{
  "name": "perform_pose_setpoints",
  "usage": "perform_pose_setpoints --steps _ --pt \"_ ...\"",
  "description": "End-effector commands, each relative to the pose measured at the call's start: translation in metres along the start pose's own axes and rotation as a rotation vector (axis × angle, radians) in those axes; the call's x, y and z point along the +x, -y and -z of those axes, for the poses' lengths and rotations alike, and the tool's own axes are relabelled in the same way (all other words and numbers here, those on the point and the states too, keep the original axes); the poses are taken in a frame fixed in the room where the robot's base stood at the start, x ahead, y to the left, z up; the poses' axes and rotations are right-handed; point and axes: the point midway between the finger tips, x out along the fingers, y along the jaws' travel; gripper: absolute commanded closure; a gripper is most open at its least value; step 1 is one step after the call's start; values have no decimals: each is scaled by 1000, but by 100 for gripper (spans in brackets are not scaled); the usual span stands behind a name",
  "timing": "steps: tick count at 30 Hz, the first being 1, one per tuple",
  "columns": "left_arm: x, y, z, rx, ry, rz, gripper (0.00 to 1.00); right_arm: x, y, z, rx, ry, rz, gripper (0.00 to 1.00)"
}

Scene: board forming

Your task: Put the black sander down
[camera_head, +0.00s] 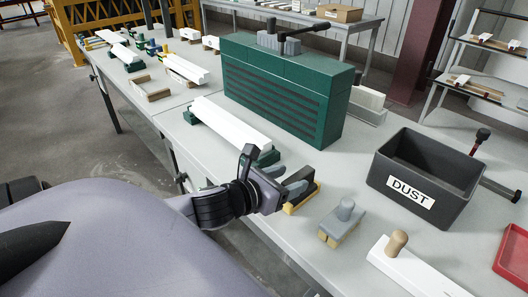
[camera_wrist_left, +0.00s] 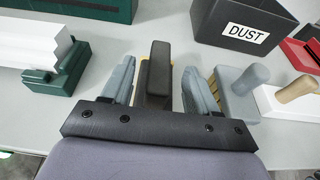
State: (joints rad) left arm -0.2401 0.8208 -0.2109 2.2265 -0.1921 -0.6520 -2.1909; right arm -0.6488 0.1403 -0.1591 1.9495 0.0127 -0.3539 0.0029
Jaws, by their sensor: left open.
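The black sander (camera_wrist_left: 158,68) has a dark upper body and a yellowish base. It stands upright on the grey table, its base edge (camera_head: 302,199) showing below my fingers in the head view. My left gripper (camera_head: 300,182) is at it, with one finger on either side. In the left wrist view the gripper (camera_wrist_left: 159,85) is open, with small gaps between the fingers and the sander. Part of the sander is hidden by the fingers. My right gripper is not in view.
A grey sander (camera_head: 342,222) stands close to the right, with a white board with a wooden knob (camera_head: 408,262) beyond it. A black DUST bin (camera_head: 425,175) is behind. A white moulding on green supports (camera_head: 232,125) and a green slotted box (camera_head: 283,90) lie to the left.

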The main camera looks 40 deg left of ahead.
Motion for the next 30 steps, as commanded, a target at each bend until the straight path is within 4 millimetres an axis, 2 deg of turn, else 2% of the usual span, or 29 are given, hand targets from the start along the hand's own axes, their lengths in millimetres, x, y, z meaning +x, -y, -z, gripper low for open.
perform_pose_setpoints --steps 6,15,22,30 --pt "-29 1 2 1 -3 2 41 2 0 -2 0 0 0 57" --pt "-60 1 1 0 -3 2 41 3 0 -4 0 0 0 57" --pt "-74 1 0 -1 -1 2 41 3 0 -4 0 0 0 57" --pt "-80 0 0 -1 0 1 41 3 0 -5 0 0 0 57"
